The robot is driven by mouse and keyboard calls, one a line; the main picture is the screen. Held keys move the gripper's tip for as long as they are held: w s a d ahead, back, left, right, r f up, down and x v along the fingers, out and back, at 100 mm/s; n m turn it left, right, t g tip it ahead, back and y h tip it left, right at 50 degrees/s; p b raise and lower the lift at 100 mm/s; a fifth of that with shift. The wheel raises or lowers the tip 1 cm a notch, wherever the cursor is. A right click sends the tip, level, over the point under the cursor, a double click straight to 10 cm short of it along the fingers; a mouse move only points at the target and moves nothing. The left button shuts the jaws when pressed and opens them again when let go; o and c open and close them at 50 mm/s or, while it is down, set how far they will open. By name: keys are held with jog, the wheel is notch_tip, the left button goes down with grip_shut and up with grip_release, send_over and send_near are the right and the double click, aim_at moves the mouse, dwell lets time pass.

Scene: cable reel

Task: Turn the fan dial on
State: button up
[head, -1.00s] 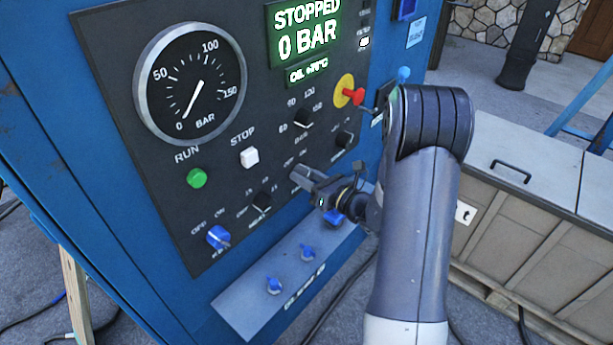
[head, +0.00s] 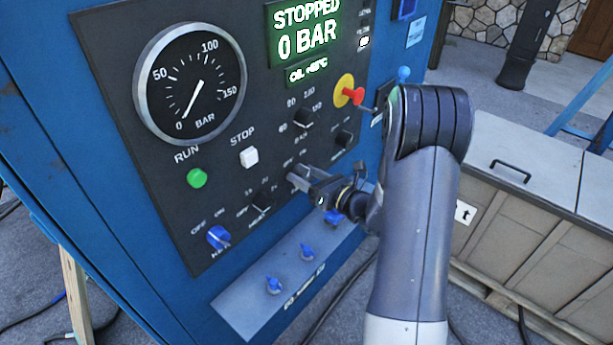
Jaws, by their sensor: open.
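The dark control panel (head: 165,165) stands on the blue cabinet. My gripper (head: 294,178) is open, with its fingertips at a spot in the lower middle of the panel, just under a small OFF/ON label (head: 294,162). The fingers cover whatever dial sits there, so I cannot see its knob or its setting. I cannot tell whether the fingers touch it. No label that I can read says fan. The display (head: 307,33) reads STOPPED, 0 BAR.
Blue valves (head: 274,285) sit below. A crate (head: 540,200) stands at right.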

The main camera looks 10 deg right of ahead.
jog(key=b+v, duration=0.2)
jog(key=v, duration=0.9)
jog(key=shift+w+a, duration=0.1)
jog(key=p+x, duration=0.2)
jog(key=x, duration=0.9)
dwell(0.4)
